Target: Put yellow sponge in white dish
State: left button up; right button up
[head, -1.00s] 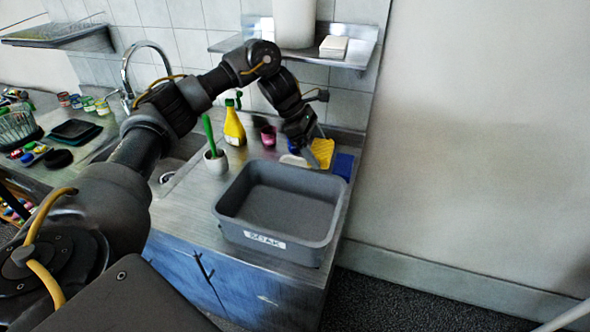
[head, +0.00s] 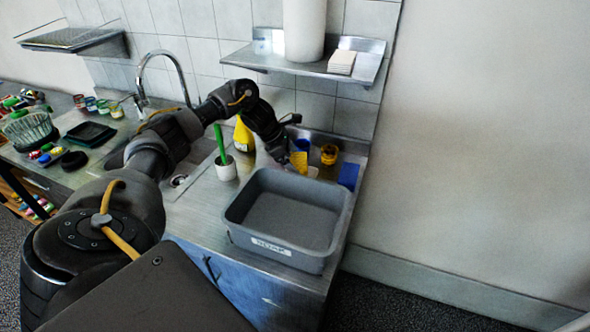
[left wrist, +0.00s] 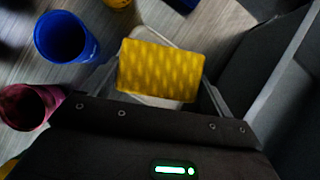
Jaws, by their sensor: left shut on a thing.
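The yellow sponge (head: 299,160) is between the fingers of my left gripper (left wrist: 160,78), which is shut on it. In the left wrist view the sponge (left wrist: 160,68) covers most of the white dish (left wrist: 152,101), whose pale rim shows beyond and below it. In the head view only a small pale part of the dish (head: 312,172) shows, just under the sponge. The gap between sponge and dish is hard to judge. My right gripper is not in view.
A grey tub (head: 245,207) stands in front of the dish. A blue cup (left wrist: 62,36) and a pink cup (left wrist: 24,106) stand close by. An amber jar (head: 329,154) and a blue block (head: 348,176) are at the right. A white pot (head: 226,171) with a green brush stands left.

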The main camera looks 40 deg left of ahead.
pick_arm(q)
jog(key=shift+f, duration=0.25)
notch_tip(320, 180, down, 4)
jog(key=shift+r+p, duration=0.25)
jog(key=shift+p, duration=0.4)
jog(key=shift+f, duration=0.15)
jog(key=shift+f+b, duration=0.2)
jog(key=shift+b, duration=0.2)
jog(key=o, duration=0.8)
jog(key=shift+r, duration=0.1)
